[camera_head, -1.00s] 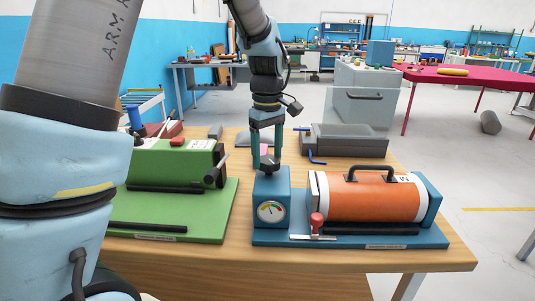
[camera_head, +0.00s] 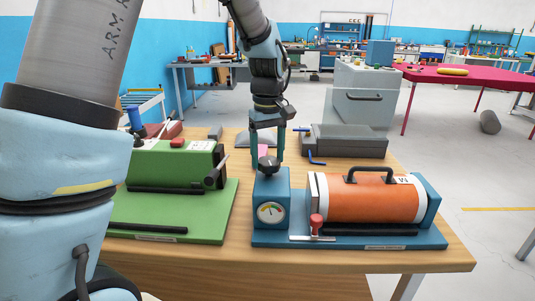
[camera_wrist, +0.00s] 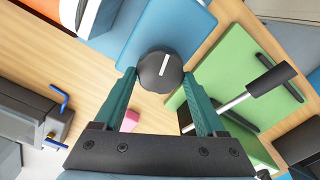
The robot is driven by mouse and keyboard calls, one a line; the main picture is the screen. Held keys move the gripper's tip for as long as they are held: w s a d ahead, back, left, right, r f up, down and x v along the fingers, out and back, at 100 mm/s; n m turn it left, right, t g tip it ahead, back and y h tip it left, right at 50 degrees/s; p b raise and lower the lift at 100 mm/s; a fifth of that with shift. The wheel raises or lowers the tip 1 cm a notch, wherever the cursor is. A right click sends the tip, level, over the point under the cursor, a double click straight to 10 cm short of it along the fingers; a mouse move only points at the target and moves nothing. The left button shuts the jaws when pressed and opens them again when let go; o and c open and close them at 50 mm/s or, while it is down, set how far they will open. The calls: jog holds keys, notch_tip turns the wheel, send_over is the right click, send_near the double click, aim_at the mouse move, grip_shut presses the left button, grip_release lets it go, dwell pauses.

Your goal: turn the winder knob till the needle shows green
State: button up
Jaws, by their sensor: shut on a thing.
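The black winder knob (camera_head: 268,164), with a white line across its top, sits on top of a blue box (camera_head: 271,187). A round white gauge (camera_head: 270,212) with a coloured band and a thin needle is on the box's front; it is too small to tell exactly where the needle points. My gripper (camera_head: 268,160) comes down from above with its two teal fingers on either side of the knob, shut on it. In the wrist view the knob (camera_wrist: 160,72) sits between the fingertips, its white line slanted.
An orange roller with a black handle (camera_head: 374,198) and a red-topped lever (camera_head: 316,222) stand right of the box on the same blue base (camera_head: 350,239). A green machine (camera_head: 170,165) is to the left.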

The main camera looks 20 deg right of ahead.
aim_at(270, 159)
jog(key=m+p, duration=0.1)
jog(key=m, duration=0.5)
jog(key=shift+d, duration=0.1)
jog(key=m+p, duration=0.1)
jog(key=m, duration=0.4)
jog(key=shift+d+m, duration=0.15)
jog(key=shift+m, duration=0.15)
jog(key=shift+s, duration=0.1)
jog(key=o, duration=1.3)
jog(key=shift+r, duration=0.1)
notch_tip(270, 159, up, 11)
jog(key=shift+f+b, duration=0.2)
jog(key=shift+b, duration=0.7)
